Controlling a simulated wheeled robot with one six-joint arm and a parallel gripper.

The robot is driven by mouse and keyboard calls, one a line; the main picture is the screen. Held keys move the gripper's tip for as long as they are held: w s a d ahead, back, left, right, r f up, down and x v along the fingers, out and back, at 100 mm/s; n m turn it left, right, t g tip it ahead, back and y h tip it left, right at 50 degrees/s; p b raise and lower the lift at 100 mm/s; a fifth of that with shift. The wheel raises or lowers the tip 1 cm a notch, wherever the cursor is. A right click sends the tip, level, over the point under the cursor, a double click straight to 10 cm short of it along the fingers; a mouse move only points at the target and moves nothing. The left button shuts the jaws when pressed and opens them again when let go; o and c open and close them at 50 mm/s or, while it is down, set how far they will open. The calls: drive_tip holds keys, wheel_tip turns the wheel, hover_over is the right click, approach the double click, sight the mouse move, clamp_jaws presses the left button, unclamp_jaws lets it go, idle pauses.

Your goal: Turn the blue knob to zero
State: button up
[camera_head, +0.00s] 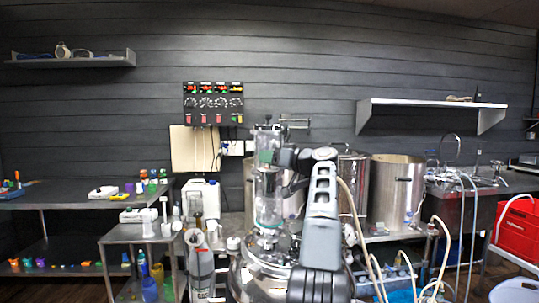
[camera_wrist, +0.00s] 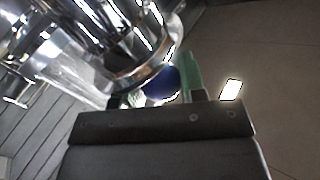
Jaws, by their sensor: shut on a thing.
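The blue knob (camera_wrist: 163,84) shows in the wrist view, just below a shiny metal collar of the glass and steel vessel (camera_wrist: 115,45). My gripper (camera_wrist: 157,92) is shut on the knob, with a greenish finger on its right side and the other finger on its left. The knob's lower part is hidden behind the gripper body, and I see no scale or zero mark. In the head view the tall glass column (camera_head: 268,190) stands in the middle, with my arm reaching to it from the right. The knob cannot be made out there.
Steel pots (camera_head: 397,190) stand close behind my arm on the right, with pale hoses (camera_head: 355,215) hanging beside it. A control panel (camera_head: 213,103) is on the dark wall. A side table (camera_head: 140,233) with bottles stands left of the column.

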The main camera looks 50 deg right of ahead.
idle(0.4)
drive_tip(key=o, duration=0.9)
drive_tip(key=shift+s, duration=0.1)
drive_tip(key=b+v, duration=0.1)
drive_tip(key=v, duration=1.2)
drive_tip(key=shift+s, duration=0.35)
drive_tip(key=shift+d, duration=0.15)
